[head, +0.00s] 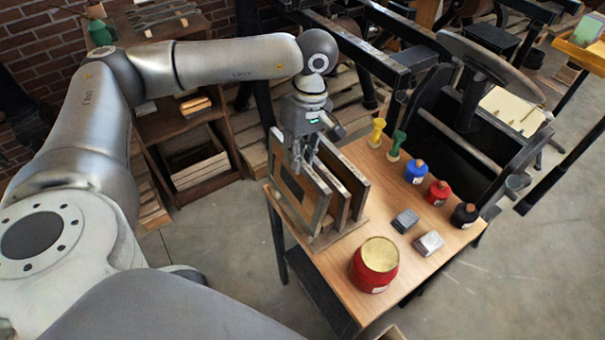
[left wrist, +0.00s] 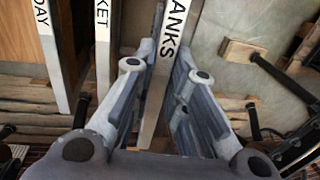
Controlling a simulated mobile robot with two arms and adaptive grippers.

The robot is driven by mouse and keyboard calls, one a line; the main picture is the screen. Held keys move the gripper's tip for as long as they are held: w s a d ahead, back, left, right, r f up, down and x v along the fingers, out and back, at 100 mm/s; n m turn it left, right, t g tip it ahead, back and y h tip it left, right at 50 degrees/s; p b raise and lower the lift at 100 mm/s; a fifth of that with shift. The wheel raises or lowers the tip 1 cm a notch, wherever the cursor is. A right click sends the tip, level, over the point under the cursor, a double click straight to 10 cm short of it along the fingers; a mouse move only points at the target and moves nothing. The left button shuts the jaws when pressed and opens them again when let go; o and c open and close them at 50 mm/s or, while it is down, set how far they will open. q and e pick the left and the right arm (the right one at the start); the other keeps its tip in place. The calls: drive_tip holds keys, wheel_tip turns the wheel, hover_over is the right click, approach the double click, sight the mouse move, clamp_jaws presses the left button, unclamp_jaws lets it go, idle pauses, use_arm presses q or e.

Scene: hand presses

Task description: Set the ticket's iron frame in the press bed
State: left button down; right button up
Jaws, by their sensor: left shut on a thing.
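Several iron frames stand upright side by side in a wooden rack (head: 343,238) on the left end of the table. My left gripper (head: 304,160) points down and is shut on the leftmost frame (head: 290,203). In the left wrist view this frame's top edge (left wrist: 178,22) lies between the fingers (left wrist: 164,62), with lettering that ends in "ANKS". The neighbouring frames' labels end in "KET" (left wrist: 103,40) and "DAY" (left wrist: 48,40). A black hand press (head: 468,150) stands behind the table; I cannot make out its bed clearly. My right gripper is not in view.
The wooden table (head: 400,262) also holds a red tin (head: 374,272), two small grey blocks (head: 405,220) (head: 429,243), ink bottles (head: 416,171) and yellow (head: 376,132) and green (head: 397,146) handled tools. A wooden shelf unit (head: 178,130) stands at the back left.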

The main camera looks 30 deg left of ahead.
use_arm(q)
drive_tip(key=shift+r+p, duration=1.4)
drive_tip(key=shift+r, duration=1.45)
drive_tip(key=c, duration=2.1)
unclamp_jaws()
clamp_jaws()
drive_tip(key=shift+f, duration=0.1)
